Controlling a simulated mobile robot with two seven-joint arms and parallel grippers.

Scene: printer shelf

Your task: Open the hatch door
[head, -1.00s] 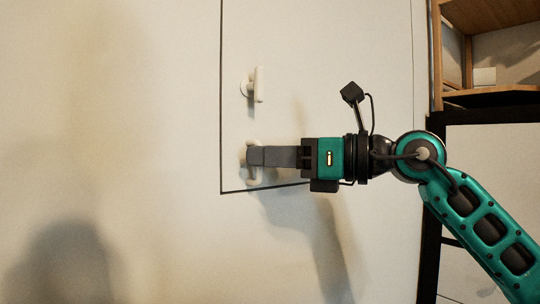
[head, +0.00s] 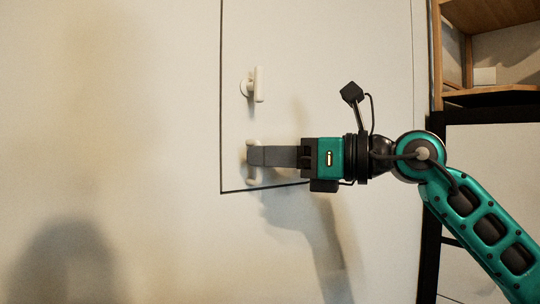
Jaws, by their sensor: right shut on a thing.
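The hatch door (head: 330,70) is a pale panel in the wall, outlined by a dark seam along its left and lower edges. It looks closed, flush with the wall. A white upper handle (head: 259,85) stands upright near its left edge. A white lower handle (head: 253,176) sits below it, near the bottom left corner. My right gripper (head: 252,156) reaches in from the right and is shut on the lower handle, hiding its middle. My left gripper is not in view.
A wooden shelf (head: 495,92) with a small white box (head: 485,76) stands at the upper right, beside the wall. A black frame (head: 432,200) runs below it. The wall left of the hatch is bare and clear.

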